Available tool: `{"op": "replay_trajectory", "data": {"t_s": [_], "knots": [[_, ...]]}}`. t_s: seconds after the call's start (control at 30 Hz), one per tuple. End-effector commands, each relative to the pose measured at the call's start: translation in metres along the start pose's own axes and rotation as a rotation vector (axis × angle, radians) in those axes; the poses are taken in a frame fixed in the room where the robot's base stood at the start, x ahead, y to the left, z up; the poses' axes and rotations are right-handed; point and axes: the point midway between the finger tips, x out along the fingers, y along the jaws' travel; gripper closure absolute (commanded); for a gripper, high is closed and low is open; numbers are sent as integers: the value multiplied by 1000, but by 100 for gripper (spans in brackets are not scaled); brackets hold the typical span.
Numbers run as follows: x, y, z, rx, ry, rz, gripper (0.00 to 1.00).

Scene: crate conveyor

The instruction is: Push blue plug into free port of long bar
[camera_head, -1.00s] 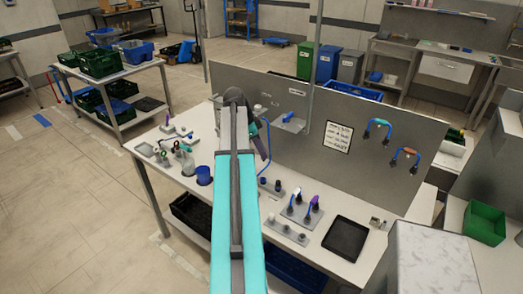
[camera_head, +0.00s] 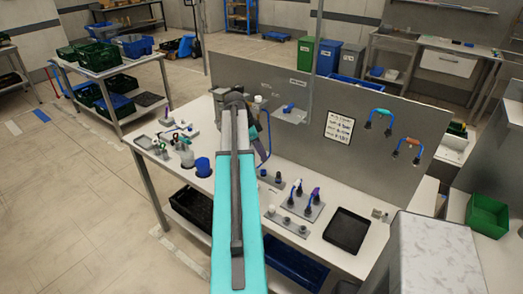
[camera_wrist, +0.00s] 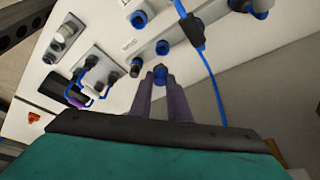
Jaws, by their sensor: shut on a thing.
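In the wrist view my gripper (camera_wrist: 159,77) is shut on the blue plug (camera_wrist: 160,73), whose blue end shows between the fingertips. The grey long bar (camera_wrist: 150,55) lies just beyond the fingertips. It carries a dark port (camera_wrist: 137,67) left of the plug and a blue-ringed port (camera_wrist: 162,47) above it. I cannot tell whether the plug touches the bar.
A blue cable (camera_wrist: 212,85) with a dark clip crosses right of the fingers. A plate with looped plugs (camera_wrist: 96,68) and another port bar (camera_wrist: 64,40) lie to the left. In the head view, a black tray (camera_head: 347,231) stands right, and a grey panel (camera_head: 340,100) rises behind.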

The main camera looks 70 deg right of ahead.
Motion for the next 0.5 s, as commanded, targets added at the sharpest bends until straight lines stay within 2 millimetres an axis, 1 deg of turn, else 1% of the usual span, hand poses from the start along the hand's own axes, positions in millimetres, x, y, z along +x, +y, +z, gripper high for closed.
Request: {"op": "replay_trajectory", "data": {"t_s": [0.03,0.23,0.5], "knots": [[6,0,2,0,0,1,100],[21,0,8,0,0,2,100],[33,0,14,0,0,0,100]]}}
